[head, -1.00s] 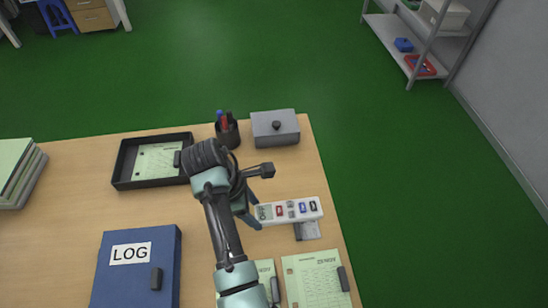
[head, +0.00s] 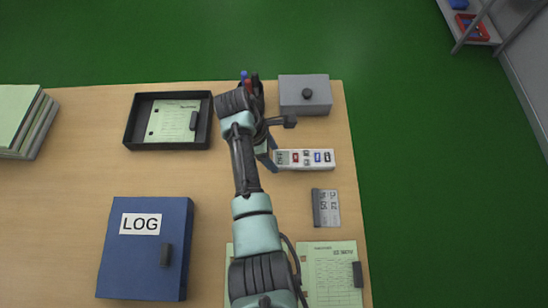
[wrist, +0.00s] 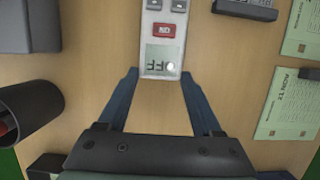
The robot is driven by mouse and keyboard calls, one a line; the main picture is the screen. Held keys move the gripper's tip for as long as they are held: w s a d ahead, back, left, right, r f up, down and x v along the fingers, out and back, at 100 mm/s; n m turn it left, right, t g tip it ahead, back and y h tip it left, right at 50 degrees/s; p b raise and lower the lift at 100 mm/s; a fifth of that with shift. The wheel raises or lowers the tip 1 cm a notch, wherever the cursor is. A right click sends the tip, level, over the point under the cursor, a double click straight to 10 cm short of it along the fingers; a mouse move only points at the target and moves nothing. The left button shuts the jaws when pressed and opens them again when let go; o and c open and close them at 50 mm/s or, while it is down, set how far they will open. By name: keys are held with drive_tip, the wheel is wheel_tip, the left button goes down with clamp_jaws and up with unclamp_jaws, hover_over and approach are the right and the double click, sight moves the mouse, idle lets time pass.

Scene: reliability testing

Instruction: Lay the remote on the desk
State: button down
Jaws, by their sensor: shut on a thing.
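The remote (head: 312,160) is a long white bar with a small display and red, blue and dark buttons. It lies crosswise in the head view, over the right part of the wooden desk (head: 225,185). In the wrist view its display end (wrist: 160,60) is between the two blue fingertips of my gripper (wrist: 160,75). My gripper (head: 272,156) is shut on this end, and the rest of the remote sticks out to the right in the head view. I cannot tell whether its underside touches the desk. My arm hides part of the gripper.
A grey lidded box (head: 305,92) and a pen cup (head: 257,98) stand behind the remote. A small grey display block (head: 326,208) and a green sheet (head: 330,280) lie in front. A black tray (head: 127,135) and blue LOG binder (head: 120,265) are left. The desk's right edge is near.

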wheel_tip(320, 180, down, 3)
drive_tip(key=shift+f, duration=0.1)
drive_tip(key=shift+c, duration=0.2)
unclamp_jaws()
drive_tip(key=v, duration=1.2)
drive_tip(key=w+a+r+m+t+y+p, duration=0.15)
drive_tip(key=w+r+m+t, duration=0.5)
drive_tip(key=w+r, duration=0.7)
wheel_tip(320, 180, up, 19)
drive_tip(key=m+t+y, duration=0.2)
drive_tip(key=m+t, duration=0.1)
drive_tip(key=t, duration=0.5)
drive_tip(key=s+d+r+m+t, duration=0.1)
drive_tip(key=s+r+m+t, duration=0.15)
drive_tip(key=r, duration=0.55)
drive_tip(key=s+d+r+m+t, duration=0.1)
drive_tip(key=s+d+r+t, duration=0.15)
drive_tip(key=r, duration=0.55)
drive_tip(key=s+d+r+m+t, duration=0.1)
drive_tip(key=s+r+m+t, duration=0.4)
drive_tip(key=s+r, duration=1)
drive_tip(key=t, duration=0.3)
drive_tip(key=shift+s+d+b, duration=0.25)
drive_tip(key=shift+s+b, duration=0.05)
drive_tip(key=shift+s, duration=0.1)
